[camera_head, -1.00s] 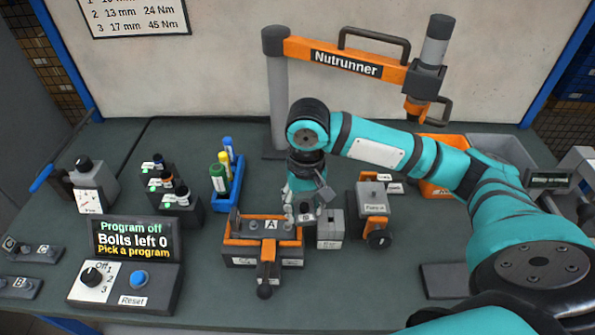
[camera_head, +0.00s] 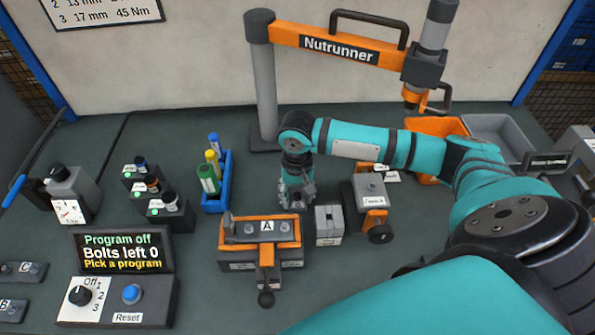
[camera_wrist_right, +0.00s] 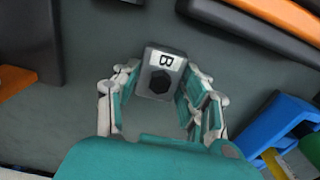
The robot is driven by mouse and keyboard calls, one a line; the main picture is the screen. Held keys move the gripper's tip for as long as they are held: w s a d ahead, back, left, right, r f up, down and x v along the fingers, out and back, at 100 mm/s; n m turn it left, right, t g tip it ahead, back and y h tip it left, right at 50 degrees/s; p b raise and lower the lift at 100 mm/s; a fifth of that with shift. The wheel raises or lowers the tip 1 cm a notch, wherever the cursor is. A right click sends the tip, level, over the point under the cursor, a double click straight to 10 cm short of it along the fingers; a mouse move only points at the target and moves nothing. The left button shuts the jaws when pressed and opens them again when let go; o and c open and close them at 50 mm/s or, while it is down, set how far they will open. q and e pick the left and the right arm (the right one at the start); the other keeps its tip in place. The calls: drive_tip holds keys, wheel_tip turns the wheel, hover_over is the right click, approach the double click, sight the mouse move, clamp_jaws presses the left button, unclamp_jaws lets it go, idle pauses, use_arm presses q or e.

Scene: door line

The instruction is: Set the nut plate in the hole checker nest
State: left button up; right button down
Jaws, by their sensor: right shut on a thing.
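My right gripper (camera_head: 296,200) is shut on a small grey nut plate marked B, which has a dark hexagonal hole. The plate (camera_wrist_right: 160,75) shows between the fingers in the right wrist view. In the head view the gripper mostly hides it, above the bench behind the right end of the clamp fixture. A grey block (camera_head: 329,226) with a split top stands just in front and right of the gripper. An orange-and-grey device (camera_head: 370,190) with a black knob stands further right. Their labels are too small to read, so I cannot tell which is the checker nest.
The orange clamp fixture (camera_head: 235,240) holds a plate marked A. A blue tray (camera_head: 225,185) with bottles stands left of the gripper. The nutrunner (camera_head: 340,48) hangs behind on its post. A program box (camera_head: 115,298) is at front left.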

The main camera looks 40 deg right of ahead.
drive_tip(key=shift+f, duration=0.35)
drive_tip(key=c, duration=0.7)
unclamp_jaws()
drive_tip(key=shift+f, duration=0.15)
